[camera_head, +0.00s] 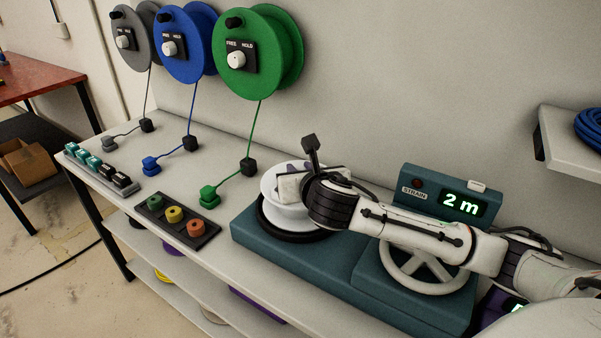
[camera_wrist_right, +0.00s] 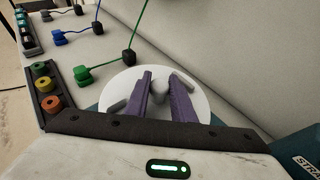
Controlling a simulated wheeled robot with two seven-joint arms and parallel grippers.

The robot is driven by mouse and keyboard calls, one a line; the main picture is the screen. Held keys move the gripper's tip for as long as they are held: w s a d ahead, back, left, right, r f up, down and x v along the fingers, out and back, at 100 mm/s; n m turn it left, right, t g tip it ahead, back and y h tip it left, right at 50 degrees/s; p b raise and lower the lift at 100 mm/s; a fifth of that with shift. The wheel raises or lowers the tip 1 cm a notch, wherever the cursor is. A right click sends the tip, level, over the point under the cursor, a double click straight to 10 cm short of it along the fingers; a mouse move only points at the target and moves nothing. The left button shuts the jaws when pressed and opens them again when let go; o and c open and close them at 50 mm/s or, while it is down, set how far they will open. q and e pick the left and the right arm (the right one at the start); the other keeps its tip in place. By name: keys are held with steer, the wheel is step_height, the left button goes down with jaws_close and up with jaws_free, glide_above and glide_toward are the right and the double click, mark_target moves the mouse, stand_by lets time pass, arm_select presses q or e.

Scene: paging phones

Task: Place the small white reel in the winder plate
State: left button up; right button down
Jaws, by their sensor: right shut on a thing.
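The small white reel (camera_head: 283,216) is over the black round winder plate (camera_head: 290,237) on the left part of the teal winder. It looks upright and roughly centred; I cannot tell whether it is fully seated. My right gripper (camera_head: 293,187) is above the reel, pointing down. In the right wrist view its purple fingers (camera_wrist_right: 161,76) are shut on the reel's middle, with a pale rounded hub between them and the reel's white disc (camera_wrist_right: 125,83) spread below. The reel's underside is hidden. My left gripper is not in view.
A display reading "2 m" (camera_head: 461,203) stands behind the winder's handwheel (camera_head: 424,270). A black tray (camera_head: 178,222) with green, yellow and orange spools lies to the left. Green (camera_head: 258,52), blue and grey wall reels trail cords to connectors on the bench.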

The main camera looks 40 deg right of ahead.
steer(key=shift+f, duration=0.15)
steer(key=c, duration=1.5)
jaws_free()
steer(key=shift+f, duration=0.1)
steer(key=shift+r, duration=0.2)
steer(key=v, duration=1.2)
steer(key=shift+a+f+p, duration=0.1)
steer(key=shift+p, duration=0.2)
